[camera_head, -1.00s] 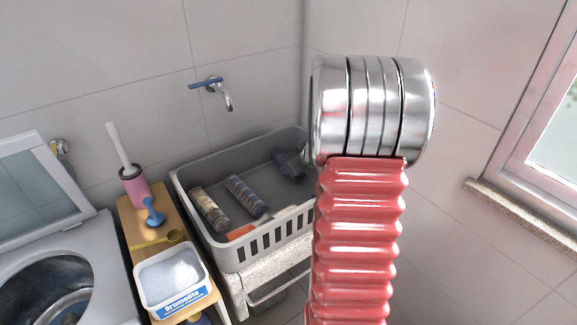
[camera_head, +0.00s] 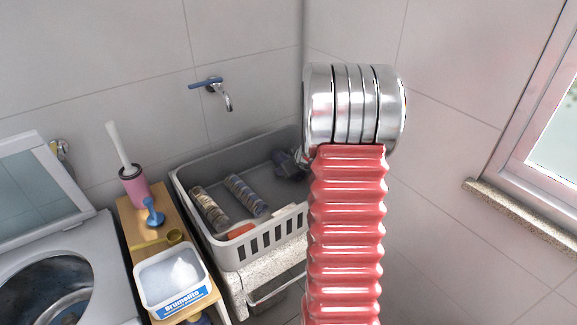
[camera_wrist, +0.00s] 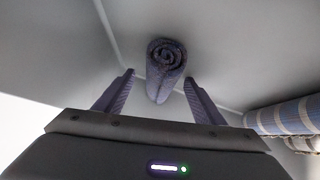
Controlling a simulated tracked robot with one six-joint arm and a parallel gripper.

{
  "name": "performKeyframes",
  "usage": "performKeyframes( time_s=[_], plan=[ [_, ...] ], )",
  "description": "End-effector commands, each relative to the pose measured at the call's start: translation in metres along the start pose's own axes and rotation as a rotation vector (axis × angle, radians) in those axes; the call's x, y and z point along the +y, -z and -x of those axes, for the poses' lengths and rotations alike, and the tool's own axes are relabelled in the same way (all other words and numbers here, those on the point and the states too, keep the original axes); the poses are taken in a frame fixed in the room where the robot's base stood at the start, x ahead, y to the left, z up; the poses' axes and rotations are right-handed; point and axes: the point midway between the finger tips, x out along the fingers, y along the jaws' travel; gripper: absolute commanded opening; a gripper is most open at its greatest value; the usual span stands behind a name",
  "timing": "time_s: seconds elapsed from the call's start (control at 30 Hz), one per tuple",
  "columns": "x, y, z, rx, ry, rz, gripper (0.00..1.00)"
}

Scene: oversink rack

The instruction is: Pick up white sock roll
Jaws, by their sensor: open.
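A rolled dark grey-purple sock (camera_wrist: 166,65) lies on the basket's grey floor in the wrist view. Its spiral end shows. My gripper (camera_wrist: 158,79) is open, with one finger on each side of the roll's near end, and nothing is gripped. In the head view a dark shape (camera_head: 289,164) shows at the basket's right end, partly behind my arm; I cannot tell roll from fingers there. A beige-brown striped roll (camera_head: 209,208) and a blue-grey striped roll (camera_head: 246,195) lie further left. No plainly white roll shows.
The grey basket (camera_head: 229,256) has raised slotted walls and stands in the corner. A wall tap (camera_head: 215,88) is above it. A wooden board (camera_head: 143,222) at left holds a white tub (camera_head: 146,284) and a pink brush holder (camera_head: 136,187). An orange item (camera_head: 240,231) lies in the basket's front.

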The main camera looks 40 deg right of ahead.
Motion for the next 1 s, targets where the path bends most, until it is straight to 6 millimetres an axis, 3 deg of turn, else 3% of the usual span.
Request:
performKeyframes(
  time_s=[0.13,0.77,1.0],
  plan=[
    [-0.0022,-0.0067,-0.0019,-0.012,0.003,0.001,0.64],
    [-0.0010,-0.0077,-0.0016,-0.015,0.001,0.000,0.20],
    [-0.0006,-0.0068,-0.0013,-0.013,0.000,0.000,0.20]
  ],
)
